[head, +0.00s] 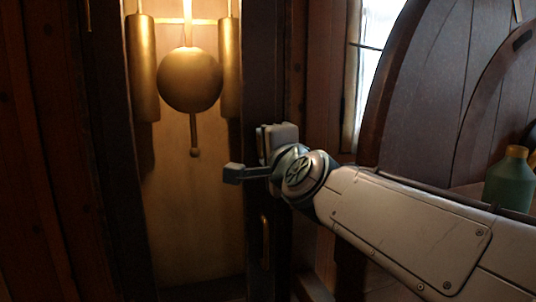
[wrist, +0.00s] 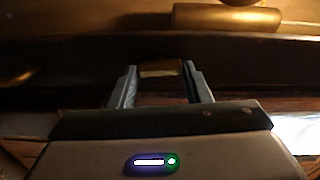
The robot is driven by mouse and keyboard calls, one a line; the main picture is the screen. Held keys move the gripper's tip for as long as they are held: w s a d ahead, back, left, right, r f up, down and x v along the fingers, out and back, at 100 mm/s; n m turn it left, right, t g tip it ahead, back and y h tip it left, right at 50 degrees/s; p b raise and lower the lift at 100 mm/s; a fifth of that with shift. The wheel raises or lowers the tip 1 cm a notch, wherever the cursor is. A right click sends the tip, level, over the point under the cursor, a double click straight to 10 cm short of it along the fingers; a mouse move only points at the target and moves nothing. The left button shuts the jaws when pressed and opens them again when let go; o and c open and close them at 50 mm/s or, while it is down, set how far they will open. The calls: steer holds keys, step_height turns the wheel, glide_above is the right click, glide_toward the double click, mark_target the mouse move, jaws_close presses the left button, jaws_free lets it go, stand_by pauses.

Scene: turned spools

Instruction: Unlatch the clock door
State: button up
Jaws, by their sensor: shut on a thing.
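The clock door's dark wooden frame (head: 262,70) stands upright around the lit case, and it looks closed. My gripper (head: 266,142) is at the frame's right upright, partly hidden by my own wrist in the head view. In the wrist view my gripper (wrist: 160,72) has its two fingers on either side of a small brass piece (wrist: 160,68), which looks like the latch, and is shut on it. The latch is hidden behind my gripper in the head view. A slim brass handle (head: 265,241) is on the frame below my gripper.
Inside the case hang a round brass pendulum bob (head: 190,79) and two brass cylinders, the left one (head: 143,55) and the right one (head: 230,70). At right are a curved dark wooden panel (head: 425,85), a bright window (head: 372,50) and a green bottle (head: 508,178).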

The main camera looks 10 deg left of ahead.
steer(key=shift+m, duration=0.5)
steer(key=o, duration=1)
